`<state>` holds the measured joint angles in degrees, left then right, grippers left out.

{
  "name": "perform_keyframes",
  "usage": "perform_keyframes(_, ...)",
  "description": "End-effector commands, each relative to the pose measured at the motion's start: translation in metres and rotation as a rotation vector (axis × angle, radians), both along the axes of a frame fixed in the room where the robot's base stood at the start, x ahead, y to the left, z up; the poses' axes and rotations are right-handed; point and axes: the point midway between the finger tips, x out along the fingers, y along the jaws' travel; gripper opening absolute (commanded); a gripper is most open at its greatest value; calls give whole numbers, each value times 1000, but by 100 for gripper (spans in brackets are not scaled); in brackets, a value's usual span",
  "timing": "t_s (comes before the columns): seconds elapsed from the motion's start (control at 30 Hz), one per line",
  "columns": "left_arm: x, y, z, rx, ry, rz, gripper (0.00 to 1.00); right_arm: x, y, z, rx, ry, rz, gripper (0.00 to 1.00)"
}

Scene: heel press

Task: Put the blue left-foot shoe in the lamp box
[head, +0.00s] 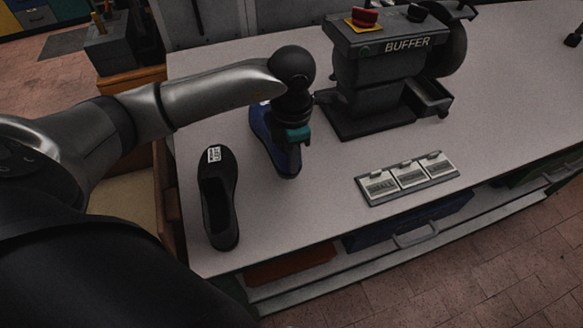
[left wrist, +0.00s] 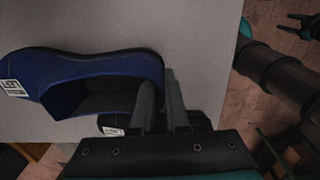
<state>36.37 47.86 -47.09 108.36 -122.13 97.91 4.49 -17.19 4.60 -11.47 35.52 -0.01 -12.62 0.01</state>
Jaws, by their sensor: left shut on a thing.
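The blue shoe (head: 261,126) stands on the pale bench top below my left gripper, partly hidden by it. My left gripper (head: 293,160) points down and is shut on the shoe's heel end. In the left wrist view the blue shoe (left wrist: 95,68) lies across the left half, with a white label at its far left end. The left gripper's fingers (left wrist: 160,95) close at its right end. I cannot tell whether the shoe touches the bench. No lamp box can be made out for certain.
A black shoe (head: 218,195) with a white label stands left of the blue one. A machine marked BUFFER (head: 390,75) stands behind, to the right. A panel of three labelled plates (head: 407,178) lies near the front edge. The bench between is clear.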

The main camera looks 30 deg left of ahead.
Motion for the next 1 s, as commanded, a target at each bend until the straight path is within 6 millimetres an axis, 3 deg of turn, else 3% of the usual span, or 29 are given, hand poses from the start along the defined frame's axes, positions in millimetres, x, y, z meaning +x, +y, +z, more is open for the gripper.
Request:
perform_keyframes(0.23,-1,0,-35,0,1,1,0,0,0,0,0,0,0,50)
perform_keyframes(0.63,0,0,-42,1,-2,-1,0,0,0,-5,0,0,0,50)
perform_keyframes(0.67,-1,0,-41,0,1,-1,16,0,0,-4,0,0,0,50)
perform_keyframes(0.7,-1,0,-41,0,1,-1,20,0,0,-3,0,0,0,50)
perform_keyframes(0.9,-1,0,-41,0,1,-1,42,0,0,-3,0,0,0,50)
perform_keyframes(1.0,-1,0,-41,0,1,-1,42,0,0,-3,0,0,0,50)
